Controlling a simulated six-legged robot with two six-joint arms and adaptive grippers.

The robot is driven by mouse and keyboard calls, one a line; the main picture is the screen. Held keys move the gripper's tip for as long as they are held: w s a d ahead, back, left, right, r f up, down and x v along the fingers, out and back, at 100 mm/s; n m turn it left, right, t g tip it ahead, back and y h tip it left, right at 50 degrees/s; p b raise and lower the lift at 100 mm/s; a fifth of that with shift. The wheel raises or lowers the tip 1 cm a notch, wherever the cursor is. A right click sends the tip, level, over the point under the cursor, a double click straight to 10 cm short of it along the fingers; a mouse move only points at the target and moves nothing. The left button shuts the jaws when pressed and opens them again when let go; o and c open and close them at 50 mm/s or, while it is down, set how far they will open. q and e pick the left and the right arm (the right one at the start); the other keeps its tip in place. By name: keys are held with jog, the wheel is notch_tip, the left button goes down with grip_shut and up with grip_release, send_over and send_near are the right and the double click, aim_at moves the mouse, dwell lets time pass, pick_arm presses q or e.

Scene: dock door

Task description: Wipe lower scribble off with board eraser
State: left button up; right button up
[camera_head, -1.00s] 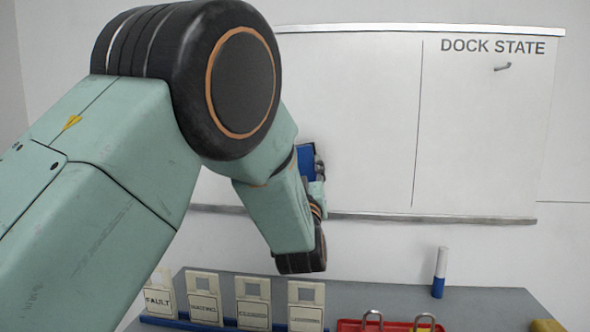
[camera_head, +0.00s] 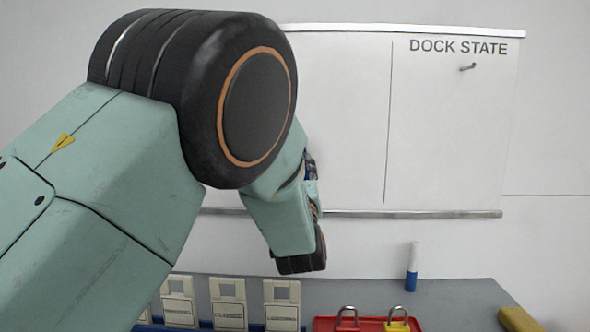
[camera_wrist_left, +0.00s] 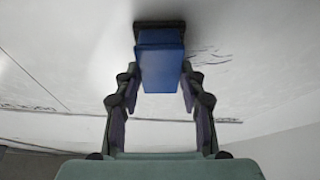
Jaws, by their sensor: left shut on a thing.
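My left gripper (camera_wrist_left: 160,80) is shut on the blue board eraser (camera_wrist_left: 161,66) in the left wrist view. The eraser's dark pad faces the white board (camera_wrist_left: 75,55) and appears to be against it. Dark scribble strokes (camera_wrist_left: 207,57) show on the board just right of the eraser; any part behind the eraser is hidden. In the head view the left gripper (camera_head: 312,182) is at the board (camera_head: 345,120), mostly behind my own arm. My right gripper is not in view.
On the grey table (camera_head: 455,295) are label cards (camera_head: 228,300), a red tray (camera_head: 330,324) with padlocks, a blue-and-white marker (camera_head: 413,266) and a yellow block (camera_head: 518,320).

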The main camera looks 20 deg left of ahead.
pick_arm(q)
jog(key=shift+s+a+b, duration=0.95)
jog(key=shift+s+a, duration=0.4)
jog(key=shift+a, duration=3.9)
jog(key=w+d, duration=0.2)
jog(key=d, duration=0.8)
jog(key=shift+w+d+r, duration=0.2)
jog(key=shift+w+d, duration=0.15)
jog(key=shift+d, duration=0.05)
jog(key=shift+a, duration=0.1)
